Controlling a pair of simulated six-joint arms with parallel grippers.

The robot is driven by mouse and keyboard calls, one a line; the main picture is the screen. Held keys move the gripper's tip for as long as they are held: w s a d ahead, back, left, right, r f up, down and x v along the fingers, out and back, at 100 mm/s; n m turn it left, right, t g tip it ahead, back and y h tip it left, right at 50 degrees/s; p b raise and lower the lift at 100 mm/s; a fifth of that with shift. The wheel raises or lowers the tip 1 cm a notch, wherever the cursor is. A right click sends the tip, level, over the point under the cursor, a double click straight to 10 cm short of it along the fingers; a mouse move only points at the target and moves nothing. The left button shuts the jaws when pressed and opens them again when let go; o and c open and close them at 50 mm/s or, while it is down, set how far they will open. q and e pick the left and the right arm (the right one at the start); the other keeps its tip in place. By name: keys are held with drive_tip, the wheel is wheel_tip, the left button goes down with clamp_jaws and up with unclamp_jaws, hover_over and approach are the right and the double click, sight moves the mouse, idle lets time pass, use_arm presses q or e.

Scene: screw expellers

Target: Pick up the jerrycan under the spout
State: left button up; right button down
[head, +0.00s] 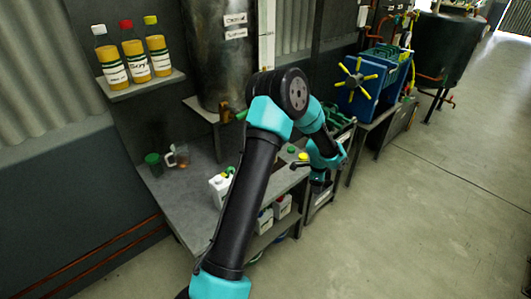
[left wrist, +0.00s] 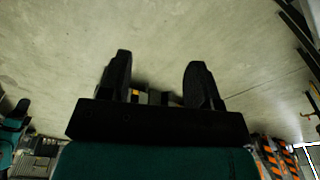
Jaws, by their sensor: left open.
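A white jerrycan (head: 219,188) with a green cap stands on the grey bench, below and in front of the tall metal tank's spout (head: 226,115). My left arm crosses in front of it and hides its right side. My left gripper (left wrist: 158,70) is open and empty, with bare concrete floor beyond its fingers in the left wrist view. In the head view, that arm's wrist end is beyond the bench's right end, well apart from the jerrycan. My right gripper is not in view.
A green cup (head: 153,163) and a clear mug (head: 178,156) stand left on the bench (head: 185,205). More white jerrycans (head: 283,205) sit on its lower shelf. Yellow bottles (head: 133,55) line a wall shelf. A blue press (head: 362,95) stands farther back. The floor at right is clear.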

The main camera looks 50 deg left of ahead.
use_arm(q)
drive_tip(key=w+a+r+m+y, duration=0.1)
drive_tip(key=a+r+m+y, duration=0.2)
drive_tip(key=a+r, duration=0.8)
drive_tip(key=w+a+r+m+g+y, duration=0.1)
drive_tip(key=a+r+m+y, duration=0.1)
drive_tip(key=a+r, duration=0.9)
wheel_tip(320, 180, up, 4)
drive_tip(key=shift+w+a+r+m+y, duration=0.1)
drive_tip(key=shift+w+a+m+y, duration=0.25)
drive_tip(key=shift+m, duration=0.55)
drive_tip(key=x, duration=1.2)
drive_tip(key=shift+s, duration=0.2)
drive_tip(key=shift+a, duration=0.1)
drive_tip(key=shift+x, duration=2.7)
drive_tip(key=shift+r, duration=0.1)
